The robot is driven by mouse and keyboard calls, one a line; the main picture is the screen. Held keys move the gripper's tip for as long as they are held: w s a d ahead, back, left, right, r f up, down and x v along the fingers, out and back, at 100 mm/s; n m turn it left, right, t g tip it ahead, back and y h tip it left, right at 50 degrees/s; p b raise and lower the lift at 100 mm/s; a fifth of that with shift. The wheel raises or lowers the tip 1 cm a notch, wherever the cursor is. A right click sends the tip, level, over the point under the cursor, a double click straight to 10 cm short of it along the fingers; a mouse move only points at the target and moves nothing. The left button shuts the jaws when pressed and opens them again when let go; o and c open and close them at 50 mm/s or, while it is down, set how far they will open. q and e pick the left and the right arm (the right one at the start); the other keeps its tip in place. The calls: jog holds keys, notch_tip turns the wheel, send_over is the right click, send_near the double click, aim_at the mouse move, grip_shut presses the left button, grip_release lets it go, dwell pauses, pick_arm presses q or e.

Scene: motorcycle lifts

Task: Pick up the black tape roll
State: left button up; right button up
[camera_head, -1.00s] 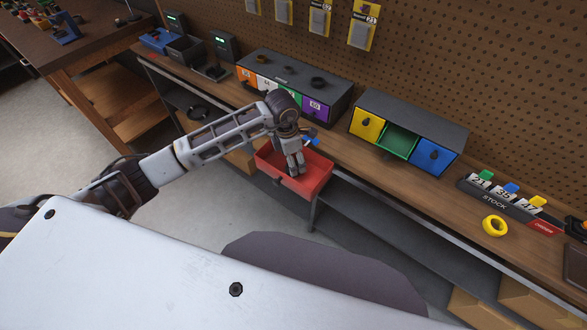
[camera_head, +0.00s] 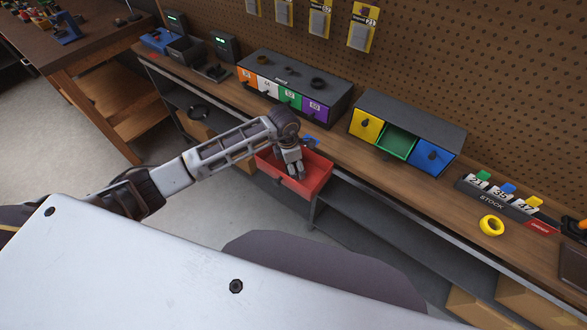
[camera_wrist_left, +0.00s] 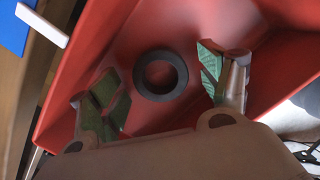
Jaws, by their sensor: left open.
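The black tape roll (camera_wrist_left: 161,75) lies flat on the floor of the red bin, seen in the left wrist view. My left gripper (camera_wrist_left: 158,92) is open, with one green-padded finger on each side of the roll in that view. It holds nothing, and I cannot tell the exact height of the fingertips above the roll. In the head view my left gripper (camera_head: 293,171) points down into the red bin (camera_head: 318,180), which hangs at the bench front. The roll is hidden there. My right gripper is not in view.
Drawer units with coloured fronts (camera_head: 290,95) (camera_head: 410,130) stand on the bench behind the bin. A yellow tape roll (camera_head: 491,226) lies at the right by the stock sign. The bin walls are close around my fingers.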

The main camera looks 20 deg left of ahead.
pick_arm(q)
jog(key=shift+c, duration=0.3)
jog(key=c, duration=1.1)
jog(key=shift+o, duration=0.2)
jog(key=shift+r, duration=0.1)
notch_tip(320, 180, up, 10)
jog(key=b, duration=0.1)
